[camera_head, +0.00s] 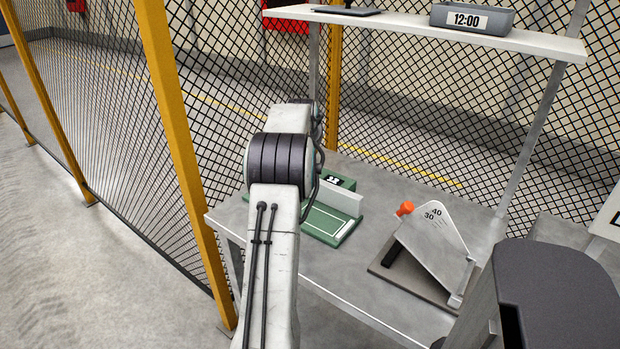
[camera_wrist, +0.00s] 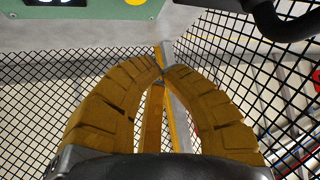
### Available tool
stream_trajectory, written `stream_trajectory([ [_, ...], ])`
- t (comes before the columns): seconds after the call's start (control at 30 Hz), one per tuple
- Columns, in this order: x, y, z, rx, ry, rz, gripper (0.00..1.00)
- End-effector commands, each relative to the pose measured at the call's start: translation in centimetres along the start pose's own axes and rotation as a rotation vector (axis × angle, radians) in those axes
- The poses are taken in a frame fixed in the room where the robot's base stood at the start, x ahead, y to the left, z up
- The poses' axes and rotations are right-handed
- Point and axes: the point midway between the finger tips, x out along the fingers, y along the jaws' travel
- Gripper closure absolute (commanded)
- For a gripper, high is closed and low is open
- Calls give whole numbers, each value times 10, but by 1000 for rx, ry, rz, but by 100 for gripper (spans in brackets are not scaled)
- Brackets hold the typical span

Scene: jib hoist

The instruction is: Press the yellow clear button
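The yellow clear button (camera_wrist: 138,2) shows at the top edge of the wrist view, partly cut off. It sits on a green panel (camera_wrist: 105,10) beside a dark display (camera_wrist: 55,3). In the head view a green device (camera_head: 330,224) with a small display stands on the grey table, partly behind my arm. I cannot make out the yellow button there. My gripper (camera_wrist: 163,74) has its two curved brown fingers meeting at the tips, with nothing between them. In the wrist view the tips are below and right of the button, apart from it. My arm hides the gripper in the head view.
A tilted white plate (camera_head: 432,243) with numbers and an orange knob (camera_head: 404,209) stands on the table (camera_head: 370,285), right of the device. A shelf (camera_head: 420,30) with a clock (camera_head: 472,18) hangs above. Mesh fence (camera_head: 100,110) with yellow posts (camera_head: 172,120) lies at left and behind.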

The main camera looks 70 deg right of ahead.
Motion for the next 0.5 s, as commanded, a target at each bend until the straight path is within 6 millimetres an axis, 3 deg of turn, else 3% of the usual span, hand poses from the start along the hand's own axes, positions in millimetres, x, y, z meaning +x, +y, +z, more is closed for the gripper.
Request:
stream_trajectory([
  [0.2,22,0,22,0,-1,0,100],
  [0.5,35,0,36,0,0,0,100],
])
